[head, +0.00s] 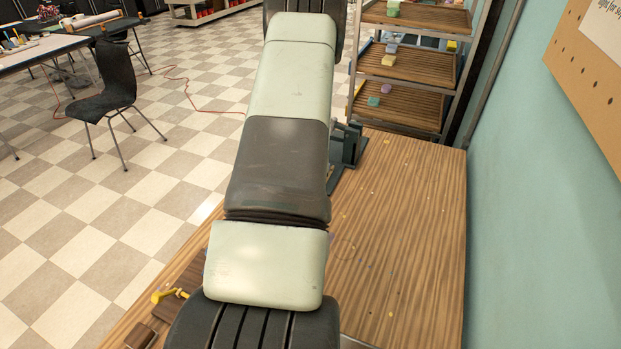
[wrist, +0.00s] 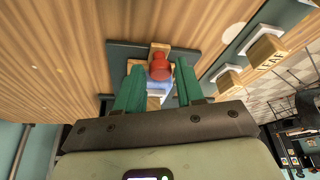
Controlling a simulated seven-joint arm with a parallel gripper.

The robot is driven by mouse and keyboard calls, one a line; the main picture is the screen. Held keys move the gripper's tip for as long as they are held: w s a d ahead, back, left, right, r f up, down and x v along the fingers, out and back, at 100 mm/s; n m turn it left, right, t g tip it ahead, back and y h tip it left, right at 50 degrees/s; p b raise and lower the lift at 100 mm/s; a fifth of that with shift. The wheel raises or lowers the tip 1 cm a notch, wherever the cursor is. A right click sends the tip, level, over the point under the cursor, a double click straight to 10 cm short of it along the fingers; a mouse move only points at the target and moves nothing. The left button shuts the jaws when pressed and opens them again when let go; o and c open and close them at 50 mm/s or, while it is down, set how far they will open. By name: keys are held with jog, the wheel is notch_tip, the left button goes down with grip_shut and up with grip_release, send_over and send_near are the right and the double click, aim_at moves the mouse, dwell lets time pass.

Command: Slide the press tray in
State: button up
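A wooden tray (wrist: 154,102) with blue material (wrist: 158,87) in it shows between my fingers in the wrist view. A red rounded knob (wrist: 160,67) stands in front of a wooden upright by it. These parts sit on a dark green press base (wrist: 120,50). My gripper (wrist: 160,69) has its two green fingers apart, one on each side of the knob and tray. I cannot tell whether the fingers touch either. In the head view my arm hides my gripper and most of the press; only a dark part of the press (head: 346,148) shows beside it.
The wooden table (head: 400,230) is mostly bare to the right of my arm. A shelf rack (head: 405,105) with small soaps stands beyond the table. Lettered wooden blocks (wrist: 266,50) are near the press in the wrist view. A yellow-handled item (head: 165,294) lies at the lower left.

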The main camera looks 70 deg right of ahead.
grip_shut()
dwell(0.3)
jog(key=d, duration=1.1)
jog(key=shift+d, duration=0.8)
grip_release()
jog(key=v, duration=1.1)
